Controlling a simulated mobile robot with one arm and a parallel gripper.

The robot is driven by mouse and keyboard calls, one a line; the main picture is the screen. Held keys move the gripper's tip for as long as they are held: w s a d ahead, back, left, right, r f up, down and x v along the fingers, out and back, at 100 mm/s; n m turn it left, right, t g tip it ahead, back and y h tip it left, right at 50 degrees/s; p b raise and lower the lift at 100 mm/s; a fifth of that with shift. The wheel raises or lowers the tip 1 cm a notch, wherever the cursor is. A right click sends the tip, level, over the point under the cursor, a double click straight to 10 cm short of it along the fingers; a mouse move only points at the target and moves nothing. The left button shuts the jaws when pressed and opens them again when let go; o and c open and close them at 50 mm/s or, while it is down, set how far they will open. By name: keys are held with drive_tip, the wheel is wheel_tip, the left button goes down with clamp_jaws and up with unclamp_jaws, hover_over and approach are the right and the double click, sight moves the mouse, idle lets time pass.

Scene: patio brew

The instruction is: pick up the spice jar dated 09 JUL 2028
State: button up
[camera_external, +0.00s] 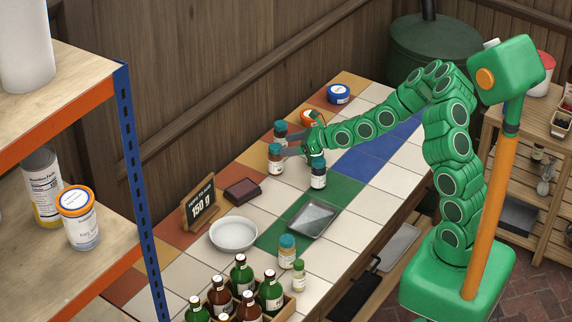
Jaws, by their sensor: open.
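My gripper (291,147) is open at the far part of the tiled counter, its fingers pointing left towards two teal-lidded jars. One brown jar (275,161) is close to the fingertips. Another dark jar (281,136) stands just behind it. I cannot tell whether the fingers touch or surround either. A dark jar with a dark green lid (318,177) stands below the wrist. A paler teal-lidded jar (287,254) and a small green-lidded jar (299,277) stand nearer the front. The date labels are too small to read, so I cannot tell which is dated 09 JUL 2028.
An orange-lidded container (309,117), partly hidden by my arm, and a blue tin (338,94) stand farther back. A "150 g" sign (200,206), brown block (242,192), white bowl (233,234), grey tray (313,218) and bottle crate (285,309) occupy the front half. Clear tiles lie at right.

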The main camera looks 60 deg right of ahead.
sight(279, 147)
drive_tip(key=shift+x, duration=2.75)
clamp_jaws()
